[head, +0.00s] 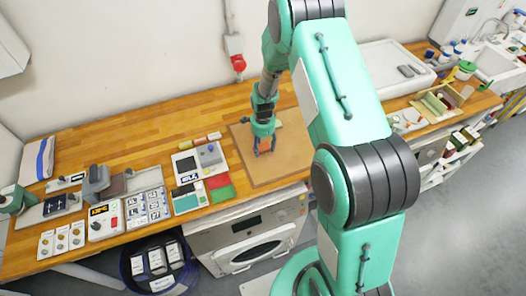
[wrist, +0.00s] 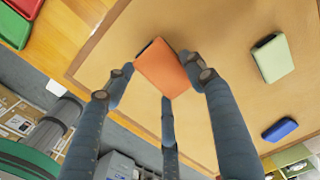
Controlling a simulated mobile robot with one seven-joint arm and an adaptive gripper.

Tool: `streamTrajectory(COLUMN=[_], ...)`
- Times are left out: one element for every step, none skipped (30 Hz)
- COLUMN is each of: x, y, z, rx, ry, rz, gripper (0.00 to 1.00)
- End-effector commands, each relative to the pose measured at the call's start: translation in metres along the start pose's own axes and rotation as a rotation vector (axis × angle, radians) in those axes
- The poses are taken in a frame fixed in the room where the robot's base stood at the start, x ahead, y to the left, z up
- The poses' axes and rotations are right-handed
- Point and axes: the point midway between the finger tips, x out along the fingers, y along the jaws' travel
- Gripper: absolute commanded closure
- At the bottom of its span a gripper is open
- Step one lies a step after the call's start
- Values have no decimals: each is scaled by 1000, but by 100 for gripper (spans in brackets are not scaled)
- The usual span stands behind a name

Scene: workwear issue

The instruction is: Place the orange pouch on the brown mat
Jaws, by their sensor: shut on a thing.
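The orange pouch (wrist: 162,68) is a small flat block with a dark end. It sits between the fingers of my gripper (wrist: 160,80), which is shut on it. In the head view the orange pouch (head: 265,146) shows low between the fingertips, over the brown mat (head: 290,160). The brown mat (wrist: 205,30) fills much of the wrist view behind the pouch. I cannot tell whether the pouch touches the mat or hangs just above it.
A pale green pouch (wrist: 273,58) and a blue pouch (wrist: 280,130) lie to the right in the wrist view. Red and green trays (head: 220,188) stand left of the mat. The mat's front right part is clear.

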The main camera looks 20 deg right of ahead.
Motion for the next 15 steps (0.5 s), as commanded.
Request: streamTrajectory(x=[1, 2, 4, 6, 8, 12, 15, 18, 22, 24, 27, 30, 31, 33, 34], y=[0, 0, 0, 1, 1, 1, 1, 1, 1, 1, 0, 0, 0, 0, 0], z=[0, 0, 0, 0, 0, 0, 0, 0, 0, 0, 0, 0, 0, 0, 0], rx=[0, 0, 0, 0, 0, 0, 0, 0, 0, 0, 0, 0, 0, 0, 0], ry=[0, 0, 0, 0, 0, 0, 0, 0, 0, 0, 0, 0, 0, 0, 0], rz=[0, 1, 1, 1, 2, 2, 2, 2, 2, 2, 1, 1, 0, 0, 0], gripper=[71, 71, 71, 71, 71, 71, 71, 71, 71, 71, 71, 71, 71, 71, 71])
